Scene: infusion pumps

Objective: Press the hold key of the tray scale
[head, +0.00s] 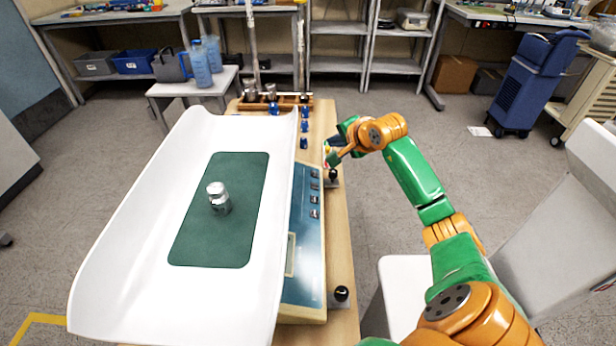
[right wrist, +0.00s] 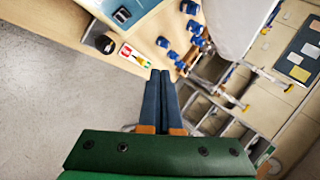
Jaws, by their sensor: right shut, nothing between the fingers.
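The tray scale has a long white tray (head: 130,245) with a green mat (head: 205,245) and a metal weight (head: 218,198) standing on it. Its blue key panel (head: 306,250) runs along the tray's right side, with several dark keys (head: 314,199) in a row and a pale display (head: 291,255). The key labels are too small to read. My right gripper (head: 331,154) is beyond the keys, near the table's right edge. In the right wrist view its fingers (right wrist: 159,77) are shut and empty, and a corner of the panel (right wrist: 130,12) shows ahead. My left gripper is not in view.
Black knobs (head: 341,293) stand at the panel's right side. A small red, yellow and white card (right wrist: 134,55) lies near one knob. The floor right of the table is partly clear.

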